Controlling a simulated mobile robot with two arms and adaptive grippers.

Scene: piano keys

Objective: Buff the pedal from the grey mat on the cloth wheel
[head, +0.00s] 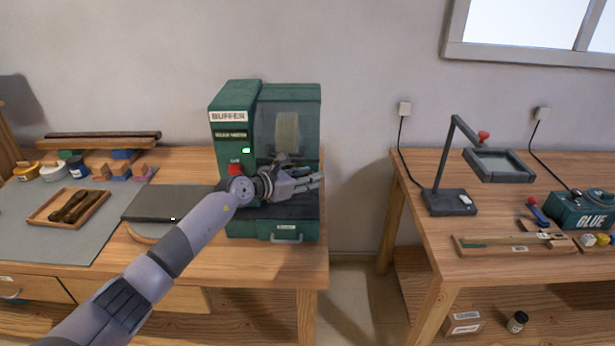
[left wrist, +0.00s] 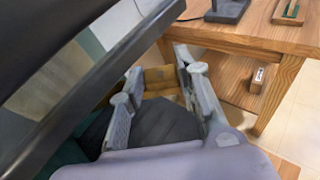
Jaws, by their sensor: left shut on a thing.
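The green buffer (head: 231,140) stands on the left bench. Its pale cloth wheel (head: 287,132) shows behind a see-through guard in the upper part. My left gripper (head: 316,180) is in the buffer's open front, below the wheel, and points right. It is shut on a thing. In the left wrist view, a brownish-gold piece (left wrist: 158,78) shows between the fingers of my left gripper (left wrist: 157,72); it looks like the pedal, but its shape is mostly hidden. The grey mat (head: 38,240) lies on the bench at the left. My right gripper is not in view.
A wooden tray (head: 42,218) with dark brown pieces sits on the mat. A dark flat slab (head: 165,203) lies beside the buffer, partly behind my arm. Jars (head: 76,167) and blocks stand behind. A gap separates the right bench (head: 400,185), with its lamp (head: 448,202).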

